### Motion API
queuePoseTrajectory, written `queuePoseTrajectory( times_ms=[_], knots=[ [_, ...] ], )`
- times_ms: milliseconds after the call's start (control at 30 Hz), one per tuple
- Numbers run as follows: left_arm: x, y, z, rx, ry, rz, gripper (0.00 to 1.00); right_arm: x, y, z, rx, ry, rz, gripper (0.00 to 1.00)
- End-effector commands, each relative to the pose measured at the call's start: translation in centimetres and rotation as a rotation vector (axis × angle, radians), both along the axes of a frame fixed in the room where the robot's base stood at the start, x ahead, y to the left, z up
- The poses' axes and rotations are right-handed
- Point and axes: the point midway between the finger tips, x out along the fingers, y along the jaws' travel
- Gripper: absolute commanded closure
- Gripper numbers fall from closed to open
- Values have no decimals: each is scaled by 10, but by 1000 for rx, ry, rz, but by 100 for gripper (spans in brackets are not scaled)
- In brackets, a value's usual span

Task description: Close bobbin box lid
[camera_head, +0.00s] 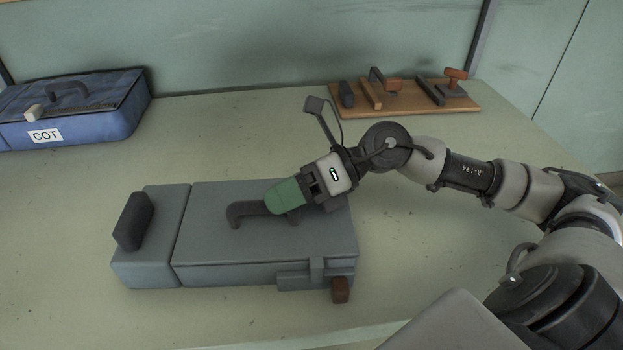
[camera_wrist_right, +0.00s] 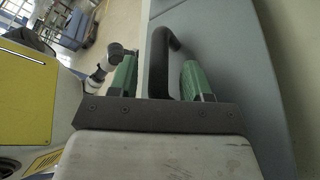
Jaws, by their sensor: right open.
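The grey bobbin box (camera_head: 220,272) lies on the table in the head view. Its lid (camera_head: 215,200) lies flat on top, with a dark seam along the front edge; I cannot tell whether it is fully shut. A dark bar handle (camera_head: 245,209) stands on the lid. My right gripper (camera_head: 284,197) is over the handle's right part. In the right wrist view, its green fingers (camera_wrist_right: 157,78) are apart, with the black handle (camera_wrist_right: 161,55) between them. Contact cannot be told. My left gripper is not in view.
A front latch (camera_head: 316,268) with a brown knob (camera_head: 340,290) is at the box's right end. A dark grip (camera_head: 134,221) is on its left section. A blue case (camera_head: 95,124) marked COT stands back left. A wooden board (camera_head: 425,106) with tools lies back right.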

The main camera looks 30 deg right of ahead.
Motion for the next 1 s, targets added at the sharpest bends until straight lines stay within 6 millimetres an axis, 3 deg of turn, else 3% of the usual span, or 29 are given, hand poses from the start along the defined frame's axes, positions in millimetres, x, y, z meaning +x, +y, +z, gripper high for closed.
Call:
queuePoseTrajectory(
  times_ms=[267, 800, 1000],
  knots=[
    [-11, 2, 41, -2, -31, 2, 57, -10, -38, 9, -7, 5, 1, 52],
    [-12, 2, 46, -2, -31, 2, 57, -17, -64, 23, 6, -1, 3, 52],
    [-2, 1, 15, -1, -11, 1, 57, -21, -80, 28, 4, -4, 5, 52]
  ],
)
